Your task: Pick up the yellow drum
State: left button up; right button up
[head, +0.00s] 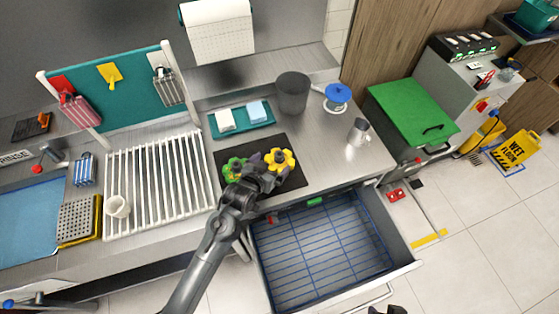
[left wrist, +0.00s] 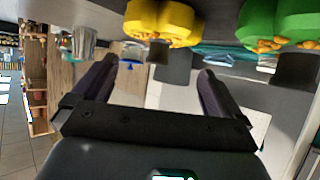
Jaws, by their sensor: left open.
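The yellow drum (head: 279,160), a lobed yellow piece, stands on a dark mat (head: 292,185) on the steel counter. A similar green drum (head: 234,168) stands to its left. My left gripper (head: 268,170) is at the near side of the yellow drum and overlaps its lower left edge in the head view. In the left wrist view the two fingers (left wrist: 157,70) are apart with nothing between them. The yellow drum (left wrist: 162,24) shows there beyond the fingertips at the top, with the green drum (left wrist: 280,24) to its right. Dark tips, probably my right gripper (head: 388,310), barely show at the bottom edge.
An open drawer (head: 330,250) with a blue rack projects below the counter. A grey bin (head: 292,92), a blue-topped item (head: 338,95) and a metal jug (head: 358,132) stand behind and right. A teal tray (head: 241,130) lies behind the mat; a white drying rack (head: 158,185) is left.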

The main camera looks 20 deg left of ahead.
aim_at(282, 153)
pick_arm(q)
jog(key=x, duration=0.3)
jog(key=shift+r+x, duration=0.15)
jog(key=shift+x, duration=1.2)
jog(key=shift+r+x, duration=0.15)
jog(key=shift+x, duration=1.15)
jog(key=shift+w+d, duration=0.2)
jog(key=shift+c, duration=0.2)
